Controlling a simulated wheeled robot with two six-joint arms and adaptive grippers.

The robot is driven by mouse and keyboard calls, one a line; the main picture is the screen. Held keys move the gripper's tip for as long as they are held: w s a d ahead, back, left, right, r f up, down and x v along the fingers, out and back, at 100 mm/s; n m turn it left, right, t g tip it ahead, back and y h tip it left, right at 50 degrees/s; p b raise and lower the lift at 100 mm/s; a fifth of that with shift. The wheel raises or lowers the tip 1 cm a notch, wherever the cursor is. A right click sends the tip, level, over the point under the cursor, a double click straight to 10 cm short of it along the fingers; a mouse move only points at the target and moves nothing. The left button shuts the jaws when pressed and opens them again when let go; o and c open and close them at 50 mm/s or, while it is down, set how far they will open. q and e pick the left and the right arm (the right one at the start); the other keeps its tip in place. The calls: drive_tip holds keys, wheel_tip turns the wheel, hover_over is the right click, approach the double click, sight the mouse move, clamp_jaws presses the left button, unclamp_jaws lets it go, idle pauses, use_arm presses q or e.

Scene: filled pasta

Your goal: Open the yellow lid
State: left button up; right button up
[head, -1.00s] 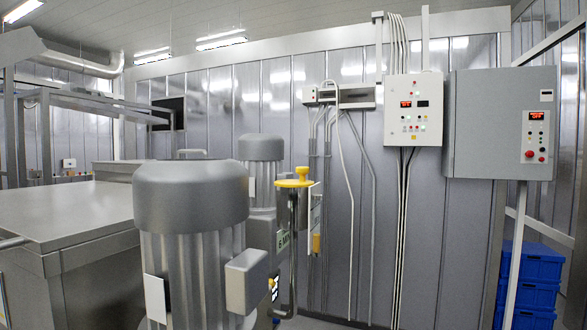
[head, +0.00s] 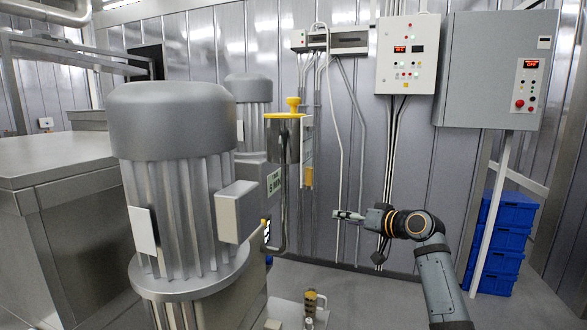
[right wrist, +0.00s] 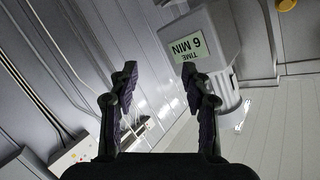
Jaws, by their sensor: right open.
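The yellow lid (head: 292,113) has a round knob on top and sits closed on a narrow metal cylinder (head: 284,144), right of the large grey motor in the head view. A yellow piece, perhaps the lid, shows at the top right of the right wrist view (right wrist: 287,5). My right gripper (head: 340,215) is right of the lid and lower in the head view, pointing left, apart from it. Its two fingers are spread and empty in the right wrist view (right wrist: 159,80). My left gripper is not in view.
A large grey motor (head: 172,125) stands close on the left, beside a steel cabinet (head: 55,165). A "TIME 6 MIN" sign (head: 274,182) hangs below the lid. Control boxes (head: 408,55) are on the back wall. Blue crates (head: 505,225) are stacked at right.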

drive_tip(key=s+a+r+n+y, duration=0.25)
drive_tip(key=s+r, duration=0.25)
drive_tip(key=r, duration=0.5)
drive_tip(key=s+a+r+n+y, duration=0.2)
drive_tip(key=s+r+n, duration=0.15)
drive_tip(key=r, duration=0.75)
drive_tip(key=n+g+y, duration=0.2)
drive_tip(key=n, duration=0.2)
approach(293, 98)
drive_tip(key=w, duration=0.2)
drive_tip(key=p+x, duration=0.1)
drive_tip(key=x, duration=0.3)
drive_tip(key=p+x, duration=0.2)
drive_tip(key=x, duration=0.3)
drive_tip(key=shift+s+a+r+p, duration=0.15)
drive_tip(key=shift+s+r+p, duration=0.05)
drive_tip(key=shift+p, duration=0.1)
drive_tip(key=shift+w+a+f, duration=0.1)
drive_tip(key=shift+w+a, duration=0.1)
drive_tip(key=shift+w, duration=0.05)
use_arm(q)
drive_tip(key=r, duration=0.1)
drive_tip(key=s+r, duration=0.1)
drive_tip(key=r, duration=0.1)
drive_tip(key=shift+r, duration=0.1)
use_arm(e)
clamp_jaws()
